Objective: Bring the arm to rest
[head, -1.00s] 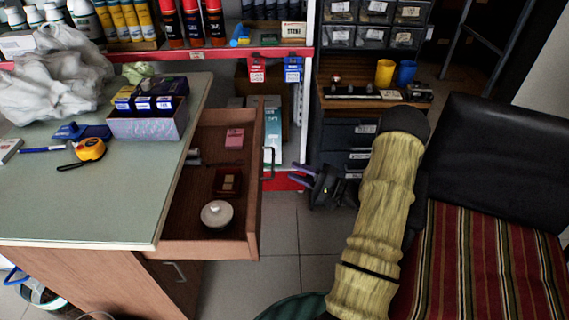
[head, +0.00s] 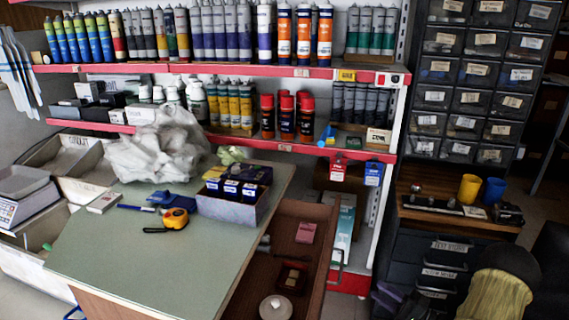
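My arm (head: 497,290), in a yellowish sleeve with a dark joint at its top, shows only in part at the bottom right corner of the head view. My gripper is not visible in this frame, so its fingers and anything in them are hidden from me. The visible part of the arm stands in front of the dark drawer cabinet (head: 432,262).
An open drawer (head: 325,280) juts out right of the counter (head: 150,250); it holds a lidded white pot (head: 275,307) and small boxes. A tape measure (head: 175,219) and a box tray (head: 228,207) are on the counter. Red-edged shelves (head: 220,70) stand behind.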

